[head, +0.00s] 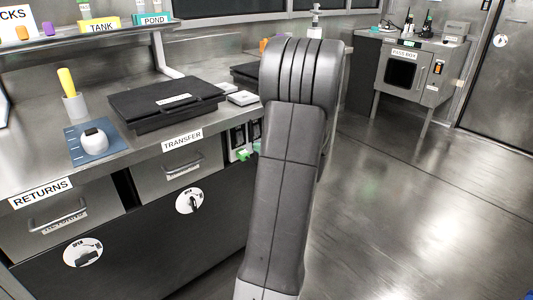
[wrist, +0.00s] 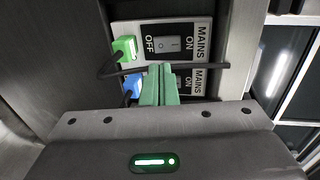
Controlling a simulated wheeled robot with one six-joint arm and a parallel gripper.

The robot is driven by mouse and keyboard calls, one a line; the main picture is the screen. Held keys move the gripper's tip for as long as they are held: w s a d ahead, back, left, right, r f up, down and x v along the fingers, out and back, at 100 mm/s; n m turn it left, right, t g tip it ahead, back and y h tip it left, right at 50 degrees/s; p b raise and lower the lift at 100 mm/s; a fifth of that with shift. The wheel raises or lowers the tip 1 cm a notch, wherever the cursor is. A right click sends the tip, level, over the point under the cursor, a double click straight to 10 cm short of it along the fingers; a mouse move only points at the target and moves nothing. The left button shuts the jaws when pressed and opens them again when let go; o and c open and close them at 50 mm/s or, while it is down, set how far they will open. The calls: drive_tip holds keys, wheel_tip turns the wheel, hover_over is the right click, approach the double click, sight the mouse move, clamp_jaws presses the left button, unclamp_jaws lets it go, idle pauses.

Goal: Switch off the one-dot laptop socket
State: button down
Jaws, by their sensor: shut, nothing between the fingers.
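Two socket plates marked MAINS show in the wrist view. The nearer-top plate (wrist: 150,29) has OFF and ON lettering and a grey rocker switch (wrist: 173,44). A green plug (wrist: 125,47) sits at its left. The lower plate (wrist: 198,81) has a blue plug (wrist: 133,85); its switch is hidden behind my fingers. I see no dot marks on either plate, so I cannot tell which is one-dot. My gripper (wrist: 158,69) has its pale green fingers shut and empty in front of the plates; contact is unclear.
Dark cables (wrist: 190,66) run across the plates by my fingers. In the head view the sockets (head: 239,137) are in the counter front, right of the TRANSFER drawer (head: 178,171). A black laptop (head: 165,98) lies on the counter. The floor at the right (head: 420,200) is clear.

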sight(240, 141)
drive_tip(key=b+x, duration=0.1)
drive_tip(key=x, duration=0.7)
